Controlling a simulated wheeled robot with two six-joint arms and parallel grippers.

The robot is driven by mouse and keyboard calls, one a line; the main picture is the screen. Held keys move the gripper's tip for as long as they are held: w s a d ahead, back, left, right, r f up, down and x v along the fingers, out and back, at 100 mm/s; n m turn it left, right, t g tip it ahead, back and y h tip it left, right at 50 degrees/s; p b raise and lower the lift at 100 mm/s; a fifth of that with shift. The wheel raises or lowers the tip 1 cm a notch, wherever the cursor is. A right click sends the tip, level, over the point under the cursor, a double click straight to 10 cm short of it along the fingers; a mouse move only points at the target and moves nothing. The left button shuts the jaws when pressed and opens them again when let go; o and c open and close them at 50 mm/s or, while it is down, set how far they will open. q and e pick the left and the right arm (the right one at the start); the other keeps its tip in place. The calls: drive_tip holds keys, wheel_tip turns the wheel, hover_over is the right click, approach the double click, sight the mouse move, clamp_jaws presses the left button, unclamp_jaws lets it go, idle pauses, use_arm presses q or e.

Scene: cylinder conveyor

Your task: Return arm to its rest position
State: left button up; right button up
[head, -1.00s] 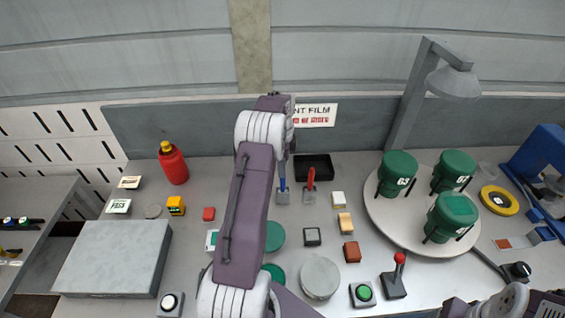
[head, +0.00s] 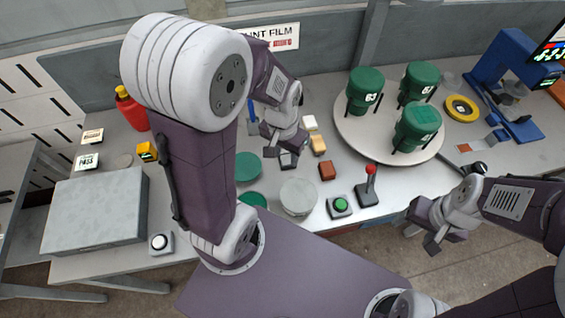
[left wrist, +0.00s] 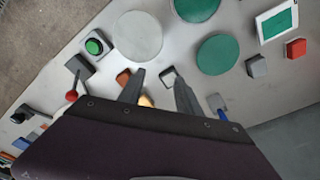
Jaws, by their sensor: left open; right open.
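My left gripper (head: 281,147) is open and empty above the middle of the bench, near the small coloured blocks. In the left wrist view its two fingers (left wrist: 158,88) stand apart with the bench top between and beyond them. My left arm rises on the left of the head view and bends over toward the back wall, hiding part of the bench. My right gripper (head: 422,239) is open and empty in front of the bench's front edge, at the right.
A round turntable (head: 349,137) carries green numbered cylinders. A joystick with a red knob (head: 369,186), a green button (head: 340,205) and a grey disc (head: 298,197) lie near the front edge. A grey box (head: 95,213) and red bottle (head: 131,108) stand left.

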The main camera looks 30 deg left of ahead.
use_arm(q)
drive_tip(key=s, duration=0.2)
drive_tip(key=s+f+n, duration=0.1)
drive_tip(key=shift+s+d, duration=0.2)
drive_tip(key=shift+d, duration=0.15)
use_arm(e)
drive_tip(key=shift+w+a, duration=0.15)
drive_tip(key=shift+a, duration=0.15)
use_arm(q)
drive_tip(key=shift+f, duration=0.1)
use_arm(e)
drive_tip(key=shift+d, duration=0.1)
use_arm(q)
wheel_tip(320, 180, down, 2)
drive_tip(key=shift+f+b, duration=0.15)
drive_tip(key=shift+b, duration=1.05)
use_arm(e)
wheel_tip(320, 180, down, 2)
drive_tip(key=shift+f, duration=0.2)
use_arm(q)
drive_tip(key=shift+d, duration=0.1)
